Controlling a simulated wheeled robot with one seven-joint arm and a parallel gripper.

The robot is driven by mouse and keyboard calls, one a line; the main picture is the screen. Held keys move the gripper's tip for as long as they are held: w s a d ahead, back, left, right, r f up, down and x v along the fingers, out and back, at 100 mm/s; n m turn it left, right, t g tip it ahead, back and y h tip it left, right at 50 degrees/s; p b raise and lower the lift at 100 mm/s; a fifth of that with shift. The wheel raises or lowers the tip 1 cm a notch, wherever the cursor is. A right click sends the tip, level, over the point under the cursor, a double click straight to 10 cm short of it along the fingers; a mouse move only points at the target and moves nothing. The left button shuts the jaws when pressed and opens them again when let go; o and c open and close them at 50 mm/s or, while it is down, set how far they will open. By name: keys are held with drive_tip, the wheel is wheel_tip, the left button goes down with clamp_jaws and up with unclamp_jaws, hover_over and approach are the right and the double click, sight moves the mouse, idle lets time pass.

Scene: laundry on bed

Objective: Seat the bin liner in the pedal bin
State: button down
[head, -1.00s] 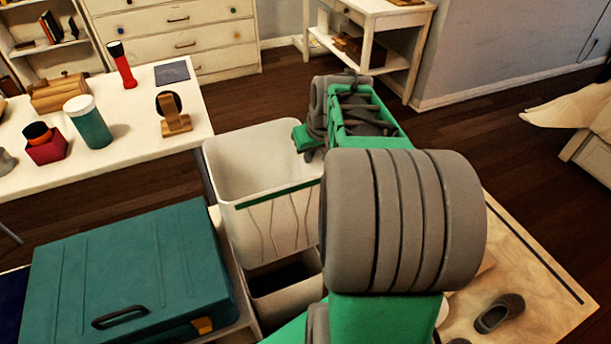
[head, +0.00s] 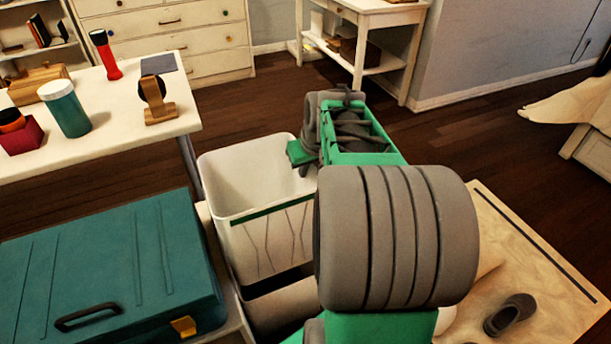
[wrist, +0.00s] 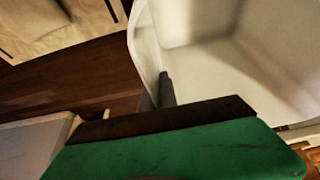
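The bin liner (head: 267,240) is a white, open-topped bucket with a dark green strip below its near rim and dark wavy lines on its side. It hangs slightly tilted above the pedal bin (head: 287,312), a pale box whose dark opening shows as a narrow band under the liner. My gripper (head: 304,168) is at the liner's far right rim, and my arm hides part of it. In the wrist view the liner (wrist: 205,60) fills the upper right, and the grey fingertips (wrist: 165,90) meet its rim. They look shut on it.
A teal case (head: 110,265) lies close to the left of the bin. A white table (head: 130,140) with a teal jar (head: 65,108) and other items stands behind it. A pale board (head: 540,270) with a grey shoe (head: 509,314) lies to the right.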

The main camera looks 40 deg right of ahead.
sight(306, 186)
drive_tip(key=shift+s+r, duration=0.1)
drive_tip(key=shift+s, duration=0.05)
drive_tip(key=shift+s+f+b, duration=0.1)
drive_tip(key=shift+f+b, duration=1.65)
drive_tip(key=shift+f, duration=1.2)
drive_tip(key=shift+f+p, duration=0.15)
drive_tip(key=shift+p, duration=0.15)
